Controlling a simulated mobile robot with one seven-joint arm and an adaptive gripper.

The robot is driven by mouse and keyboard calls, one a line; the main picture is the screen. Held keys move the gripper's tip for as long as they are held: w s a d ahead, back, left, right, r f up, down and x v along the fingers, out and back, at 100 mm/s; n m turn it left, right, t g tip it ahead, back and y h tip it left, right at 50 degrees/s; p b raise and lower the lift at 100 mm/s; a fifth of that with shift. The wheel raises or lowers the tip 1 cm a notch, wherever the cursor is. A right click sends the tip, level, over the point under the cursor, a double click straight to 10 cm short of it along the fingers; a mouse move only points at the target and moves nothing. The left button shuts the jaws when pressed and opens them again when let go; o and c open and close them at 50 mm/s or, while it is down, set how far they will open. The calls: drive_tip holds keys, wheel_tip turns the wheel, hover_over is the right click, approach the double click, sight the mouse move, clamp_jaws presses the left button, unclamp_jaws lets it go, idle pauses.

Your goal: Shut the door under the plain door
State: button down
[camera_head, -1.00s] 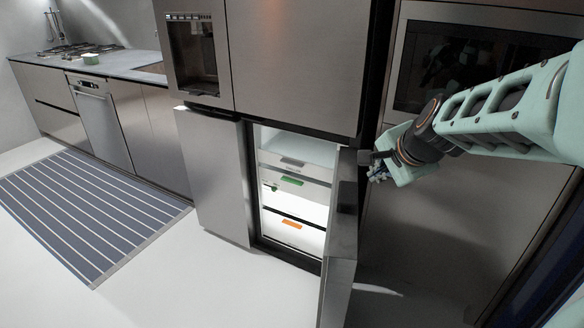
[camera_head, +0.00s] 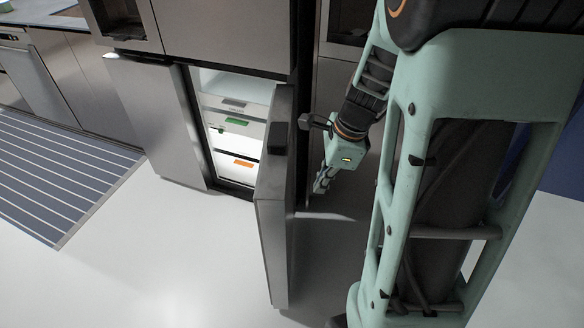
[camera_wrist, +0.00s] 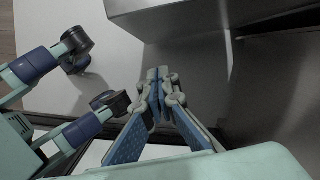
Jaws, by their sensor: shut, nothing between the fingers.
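The fridge's lower right door (camera_head: 275,215), under the plain upper door (camera_head: 224,30), stands wide open and swings out towards me. Its edge faces the head camera and its outer face is mostly turned away to the right. My gripper (camera_head: 321,183) hangs right of the door, on its outer side, pointing down. A gap shows between them in the head view. In the wrist view the fingers (camera_wrist: 160,76) are together and empty. A grey metal panel (camera_wrist: 180,14) lies ahead of them; I cannot tell for sure that it is the door.
The lit compartment (camera_head: 232,105) holds drawers with green and orange labels. The lower left door (camera_head: 158,120) looks slightly ajar. The dispenser door (camera_head: 125,22) is above it. A striped runner (camera_head: 50,175) lies left. White floor (camera_head: 170,260) is clear in front.

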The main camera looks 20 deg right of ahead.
sight(283, 206)
drive_tip(key=a+f+b, duration=0.3)
drive_tip(key=a+f, duration=0.3)
drive_tip(key=f, duration=0.4)
drive_tip(key=shift+w+a+f+m+g+b, duration=0.2)
drive_tip(key=shift+f+m+g+b, duration=0.1)
drive_tip(key=shift+f+g+b, duration=0.1)
drive_tip(key=shift+r, duration=0.1)
